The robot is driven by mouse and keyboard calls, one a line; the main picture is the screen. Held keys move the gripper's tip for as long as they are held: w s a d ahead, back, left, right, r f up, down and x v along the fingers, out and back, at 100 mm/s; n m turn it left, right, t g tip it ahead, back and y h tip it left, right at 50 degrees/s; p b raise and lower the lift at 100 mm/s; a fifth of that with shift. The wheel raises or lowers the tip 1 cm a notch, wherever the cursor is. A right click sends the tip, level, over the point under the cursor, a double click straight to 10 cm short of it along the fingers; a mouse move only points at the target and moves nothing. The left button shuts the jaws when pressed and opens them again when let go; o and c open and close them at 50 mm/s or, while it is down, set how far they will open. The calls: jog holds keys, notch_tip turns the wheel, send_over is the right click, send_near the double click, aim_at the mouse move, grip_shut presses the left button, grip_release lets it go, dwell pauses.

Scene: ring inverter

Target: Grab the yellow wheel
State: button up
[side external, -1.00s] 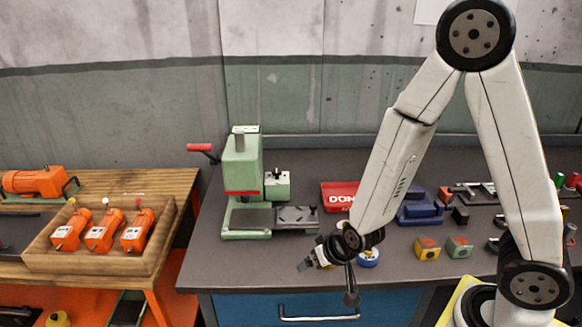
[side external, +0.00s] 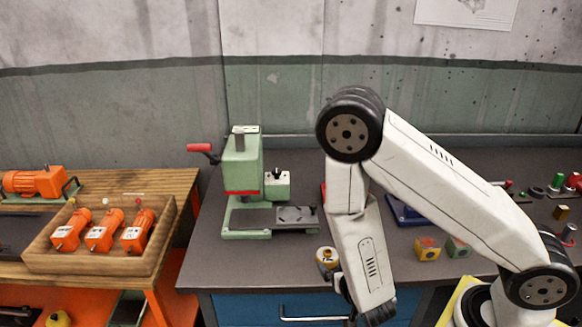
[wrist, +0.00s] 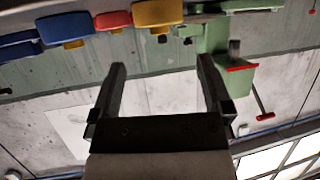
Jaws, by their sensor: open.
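The yellow wheel (side external: 327,256) stands near the front edge of the grey bench, left of my arm, in the side view.
A green press (side external: 243,180) with a red-handled lever stands on the bench behind the yellow wheel; it shows in the wrist view (wrist: 215,38). Small switch boxes (side external: 427,248) sit right of my arm. A wooden tray (side external: 85,262) of orange motors is at left.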

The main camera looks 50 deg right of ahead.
aim_at(328, 252)
jog(key=shift+x, duration=1.3)
jog(key=shift+x, duration=2.65)
jog(key=shift+f, duration=0.1)
grip_shut()
jog(key=shift+r, duration=5)
